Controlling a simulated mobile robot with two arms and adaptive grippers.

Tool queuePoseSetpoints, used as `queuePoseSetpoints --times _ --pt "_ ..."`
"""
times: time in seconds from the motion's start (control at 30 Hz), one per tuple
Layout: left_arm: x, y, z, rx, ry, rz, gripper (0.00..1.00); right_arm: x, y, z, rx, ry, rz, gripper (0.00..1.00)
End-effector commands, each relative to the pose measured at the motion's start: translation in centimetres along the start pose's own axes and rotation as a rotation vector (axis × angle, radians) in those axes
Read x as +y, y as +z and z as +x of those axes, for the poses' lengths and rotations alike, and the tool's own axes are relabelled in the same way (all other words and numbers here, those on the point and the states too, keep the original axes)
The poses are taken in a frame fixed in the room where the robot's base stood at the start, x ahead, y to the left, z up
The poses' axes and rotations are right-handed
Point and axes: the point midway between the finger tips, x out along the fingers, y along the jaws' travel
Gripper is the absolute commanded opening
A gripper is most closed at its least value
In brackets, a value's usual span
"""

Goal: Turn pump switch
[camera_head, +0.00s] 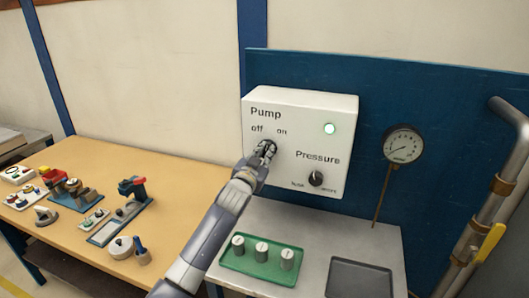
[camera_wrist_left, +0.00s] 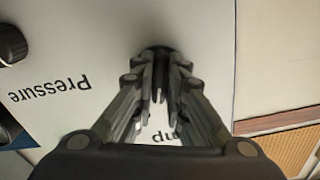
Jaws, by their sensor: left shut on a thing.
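The white control box (camera_head: 290,110) is mounted on the blue panel, with "Pump", "off" and "on" printed at its upper left. My left gripper (camera_head: 267,149) is at the pump switch, just below the "off" and "on" labels. In the left wrist view, the fingers of my left gripper (camera_wrist_left: 160,75) are shut on the dark pump switch (camera_wrist_left: 159,54), which is mostly hidden behind them. The switch's exact angle cannot be seen. A green lamp (camera_head: 330,129) is lit on the box's upper right. My right gripper is not in view.
The black pressure knob (camera_head: 316,179) sits lower right on the box. A dial gauge (camera_head: 403,144) stands to the right. A green tray (camera_head: 262,260) with three cylinders and a dark tray (camera_head: 358,279) lie below. Tools lie on the wooden table (camera_head: 150,170).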

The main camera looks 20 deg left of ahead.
Motion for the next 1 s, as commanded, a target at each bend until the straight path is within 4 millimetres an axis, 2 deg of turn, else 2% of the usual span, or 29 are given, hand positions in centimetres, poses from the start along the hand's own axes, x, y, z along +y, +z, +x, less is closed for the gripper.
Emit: queuePoseSetpoints --times 0.4,1.0 --pt "-0.05 0.01 0.01 -0.001 0.000 0.216 0.00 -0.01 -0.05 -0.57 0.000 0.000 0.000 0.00" --pt "-0.06 0.03 0.00 -0.001 0.000 0.258 0.00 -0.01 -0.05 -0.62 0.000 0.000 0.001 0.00"
